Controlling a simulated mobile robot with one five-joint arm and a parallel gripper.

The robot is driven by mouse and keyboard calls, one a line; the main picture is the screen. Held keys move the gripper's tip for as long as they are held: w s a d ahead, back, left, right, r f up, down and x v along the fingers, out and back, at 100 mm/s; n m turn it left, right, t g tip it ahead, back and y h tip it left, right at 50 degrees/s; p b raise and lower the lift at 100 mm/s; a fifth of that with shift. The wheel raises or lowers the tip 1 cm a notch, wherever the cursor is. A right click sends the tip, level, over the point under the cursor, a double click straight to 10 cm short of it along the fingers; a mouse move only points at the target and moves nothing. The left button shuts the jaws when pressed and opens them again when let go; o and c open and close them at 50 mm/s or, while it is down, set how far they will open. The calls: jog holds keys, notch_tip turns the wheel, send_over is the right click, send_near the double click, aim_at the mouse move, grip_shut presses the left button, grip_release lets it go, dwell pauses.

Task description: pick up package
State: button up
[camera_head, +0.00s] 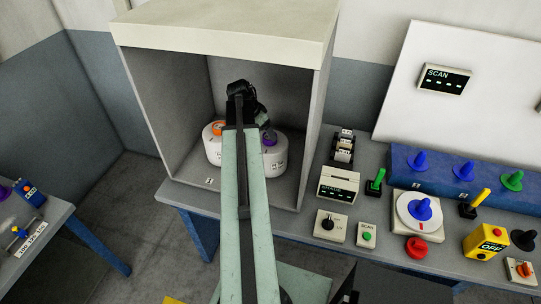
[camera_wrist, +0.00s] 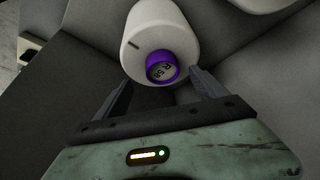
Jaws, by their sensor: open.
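Two white rounded bobbins stand side by side in an open-front box. The left one has an orange ring (camera_head: 217,128) on top, and the right one (camera_head: 274,160) has a purple centre. I cannot tell which of them is the package. My arm reaches into the box over them and partly hides both. In the wrist view my gripper (camera_wrist: 163,91) is open and empty. Its two fingers point at the white bobbin (camera_wrist: 160,28), with the purple labelled end (camera_wrist: 162,67) just ahead of and between the fingertips. I see no clear contact.
The grey box (camera_head: 225,40) has walls close on both sides and a roof above. Right of it, the bench holds a small printer-like device (camera_head: 338,185), a green-handled lever (camera_head: 376,182), a round dial plate (camera_head: 418,212) and several buttons. A second table (camera_head: 35,235) stands at the left.

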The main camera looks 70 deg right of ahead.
aim_at(270, 151)
jog(key=b+x, duration=0.2)
jog(key=x, duration=0.1)
jog(key=b+x, duration=0.2)
jog(key=shift+d+f, duration=0.25)
jog(key=shift+d, duration=0.1)
jog(key=shift+r, duration=0.2)
grip_shut()
